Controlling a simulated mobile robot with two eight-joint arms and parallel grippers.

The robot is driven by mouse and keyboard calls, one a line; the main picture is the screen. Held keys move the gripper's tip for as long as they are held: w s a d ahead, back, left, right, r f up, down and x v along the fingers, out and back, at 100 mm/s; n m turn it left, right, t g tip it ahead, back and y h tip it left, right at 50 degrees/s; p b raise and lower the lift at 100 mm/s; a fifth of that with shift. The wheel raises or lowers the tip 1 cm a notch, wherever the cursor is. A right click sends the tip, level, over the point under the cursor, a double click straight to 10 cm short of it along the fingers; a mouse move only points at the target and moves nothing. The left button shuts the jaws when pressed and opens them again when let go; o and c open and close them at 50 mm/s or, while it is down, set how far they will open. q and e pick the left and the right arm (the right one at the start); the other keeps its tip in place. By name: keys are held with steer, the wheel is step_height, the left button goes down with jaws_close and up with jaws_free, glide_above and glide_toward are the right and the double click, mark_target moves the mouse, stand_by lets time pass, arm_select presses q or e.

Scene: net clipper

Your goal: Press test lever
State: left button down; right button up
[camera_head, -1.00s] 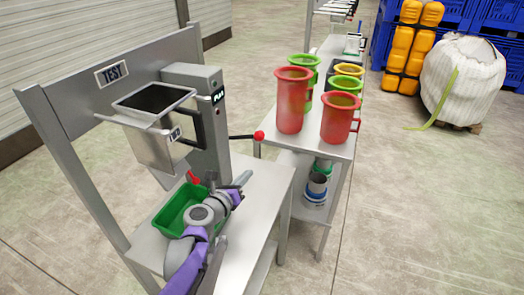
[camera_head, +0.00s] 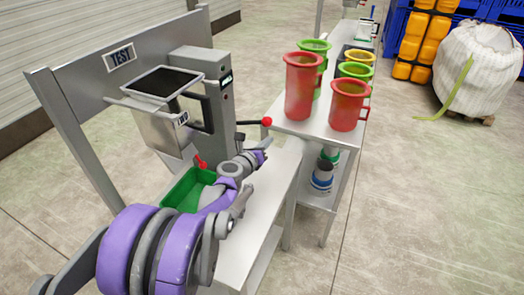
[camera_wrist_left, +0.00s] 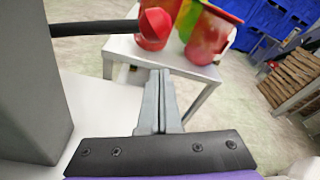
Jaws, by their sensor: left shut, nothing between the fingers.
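The test lever is a dark rod with a red ball knob (camera_head: 267,121), sticking out to the right from the grey test machine (camera_head: 205,105). In the left wrist view the red knob (camera_wrist_left: 152,28) shows at the top, beyond and slightly left of the fingertips. My left gripper (camera_head: 264,146) is shut and empty, below the lever and apart from it. Its two fingers lie together in the left wrist view (camera_wrist_left: 160,78). A smaller red-tipped lever (camera_head: 201,164) sits lower on the machine, above a green bin (camera_head: 180,192). My right gripper is not in view.
A metal table (camera_head: 325,130) to the right bears several red, green and yellow jugs (camera_head: 303,88). The machine's bench (camera_head: 255,215) has bare surface. A white sack (camera_head: 478,70) and blue crates (camera_head: 500,15) stand at the back right.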

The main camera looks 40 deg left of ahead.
arm_select(q)
steer(key=shift+w+a+r, duration=0.15)
steer(key=shift+a+r, duration=0.15)
steer(key=shift+r, duration=0.25)
steer(key=shift+w+a+r, duration=0.15)
steer(key=shift+a+r, duration=0.1)
steer(key=shift+r, duration=0.3)
step_height(320, 180, up, 7)
steer(key=a+n+t+h+p, duration=0.1)
steer(key=a+n+p, duration=0.1)
steer(key=n, duration=0.3)
steer(key=shift+s+a, duration=0.4)
steer(key=shift+s, duration=0.05)
